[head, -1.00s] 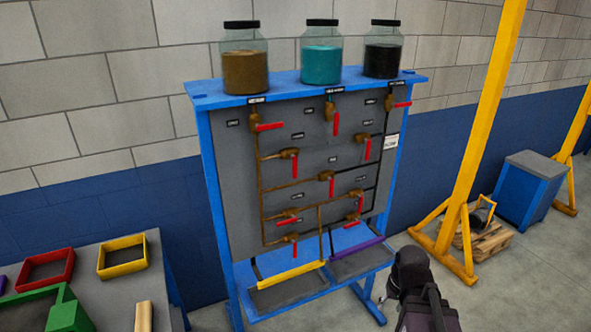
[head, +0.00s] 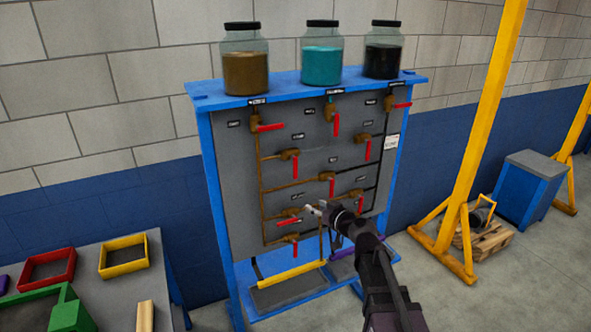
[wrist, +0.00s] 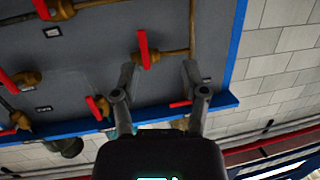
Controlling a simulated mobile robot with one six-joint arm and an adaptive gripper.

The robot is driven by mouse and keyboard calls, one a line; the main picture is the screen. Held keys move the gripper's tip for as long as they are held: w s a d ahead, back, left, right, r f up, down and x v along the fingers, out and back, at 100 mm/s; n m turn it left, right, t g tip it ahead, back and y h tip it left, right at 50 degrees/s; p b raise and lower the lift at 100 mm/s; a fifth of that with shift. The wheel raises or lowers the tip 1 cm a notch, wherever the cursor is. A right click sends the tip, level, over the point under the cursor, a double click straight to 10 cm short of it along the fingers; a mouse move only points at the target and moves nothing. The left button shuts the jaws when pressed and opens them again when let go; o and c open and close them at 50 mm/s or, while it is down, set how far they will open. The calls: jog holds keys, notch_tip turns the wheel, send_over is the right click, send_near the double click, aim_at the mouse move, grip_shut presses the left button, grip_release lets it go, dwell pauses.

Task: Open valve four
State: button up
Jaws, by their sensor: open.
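The grey valve panel (head: 235,190) stands in a blue frame, with several brass valves that have red handles. Their labels are too small to read, so I cannot tell which is valve four. In the head view my gripper (head: 311,209) is in front of the panel's lower middle, near a lower-left valve with a sideways red handle (head: 289,223). In the wrist view my gripper (wrist: 159,72) is open and empty. A brass valve (wrist: 150,58) with a red handle lies beyond and between the fingers. I cannot tell any contact.
Three jars, brown (head: 246,72), teal (head: 321,62) and black (head: 383,60), stand on top of the frame. Two trays sit at its foot, one with a yellow edge (head: 292,274). A table with a yellow bin (head: 124,268) is at left; a yellow post (head: 485,110) stands at right.

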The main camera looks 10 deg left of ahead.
aim_at(296, 170)
jog(key=w+r+t, duration=0.1)
jog(key=w, duration=0.1)
jog(key=w+a+r+m+t, duration=0.1)
jog(key=r+t, duration=0.1)
jog(key=shift+w+a+r+h, duration=0.2)
jog(key=shift+w+r+h, duration=0.05)
jog(key=shift+w+h, duration=0.15)
jog(key=shift+w, duration=0.1)
jog(key=x, duration=1.3)
jog(key=shift+w+a, duration=0.2)
grip_shut()
